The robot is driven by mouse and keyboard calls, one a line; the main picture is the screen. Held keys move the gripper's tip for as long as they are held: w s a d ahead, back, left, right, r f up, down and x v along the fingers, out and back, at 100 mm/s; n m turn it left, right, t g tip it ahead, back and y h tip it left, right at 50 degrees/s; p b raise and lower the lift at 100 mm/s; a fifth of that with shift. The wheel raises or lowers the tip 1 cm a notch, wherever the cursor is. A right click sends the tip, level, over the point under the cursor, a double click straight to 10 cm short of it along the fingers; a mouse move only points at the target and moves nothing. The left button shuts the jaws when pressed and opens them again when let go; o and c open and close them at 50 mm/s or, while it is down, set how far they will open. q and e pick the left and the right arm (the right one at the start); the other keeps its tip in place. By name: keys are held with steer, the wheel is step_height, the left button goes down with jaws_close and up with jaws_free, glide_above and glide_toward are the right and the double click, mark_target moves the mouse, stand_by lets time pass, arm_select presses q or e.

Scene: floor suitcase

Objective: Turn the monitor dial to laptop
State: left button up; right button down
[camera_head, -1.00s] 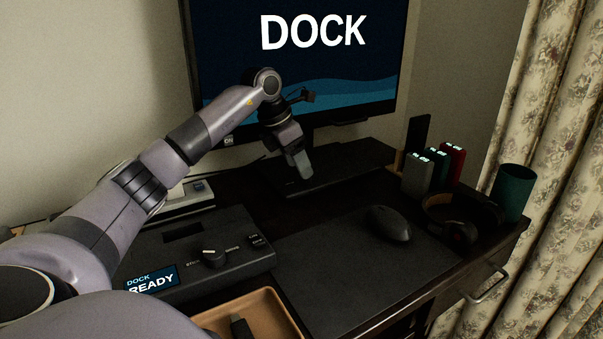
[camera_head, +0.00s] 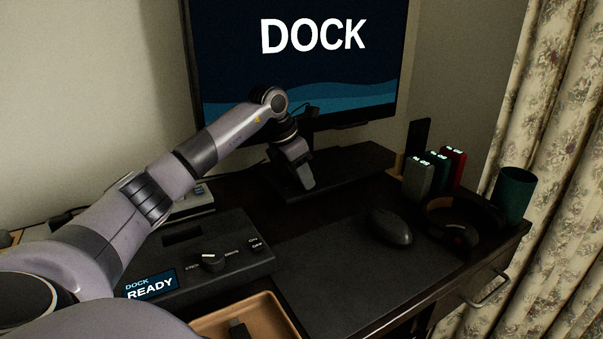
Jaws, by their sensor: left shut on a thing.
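The monitor (camera_head: 300,66) shows the word DOCK in white on dark blue. A dark box (camera_head: 225,275) on the desk's left carries a round dial (camera_head: 212,262) with a white mark, with labels beside it too small to read. A small display (camera_head: 150,285) on its front reads DOCK READY. My left gripper (camera_head: 307,184) points down over the monitor's stand base, well beyond and right of the dial. Its fingers are closed; what is between them is hidden. My right gripper is not in view.
A tan tray (camera_head: 285,319) with a dark item inside lies at the front. A black mouse (camera_head: 390,228), headphones (camera_head: 455,222), a green cup (camera_head: 513,195) and several upright coloured blocks (camera_head: 418,178) stand on the right. The dark mat (camera_head: 340,270) is mostly clear.

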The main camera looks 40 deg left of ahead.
arm_select(q)
steer(key=shift+r+n, duration=0.15)
steer(key=shift+n, duration=0.15)
steer(key=n+p, duration=0.2)
steer(key=shift+d+r+y+p, duration=0.1)
steer(key=shift+y+p, duration=0.3)
steer(key=shift+d+n+y+p, duration=0.1)
steer(key=shift+n+y+p, duration=0.3)
steer(key=shift+n+p, duration=0.45)
steer(key=shift+n, duration=0.55)
steer(key=shift+n+y+p, duration=0.4)
steer(key=shift+p, duration=0.1)
steer(key=shift+d+n+y+p, duration=0.1)
steer(key=shift+n+y+p, duration=0.25)
steer(key=shift+n, duration=0.45)
steer(key=shift+w+n+y+p, duration=0.1)
steer(key=shift+n+y+p, duration=0.35)
steer(key=shift+n, duration=0.75)
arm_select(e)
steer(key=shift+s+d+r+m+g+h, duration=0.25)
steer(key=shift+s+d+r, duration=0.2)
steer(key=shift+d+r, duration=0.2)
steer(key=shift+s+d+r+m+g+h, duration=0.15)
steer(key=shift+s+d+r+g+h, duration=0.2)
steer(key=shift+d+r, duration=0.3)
arm_select(q)
steer(key=shift+f+n, duration=0.2)
steer(key=shift+n, duration=0.1)
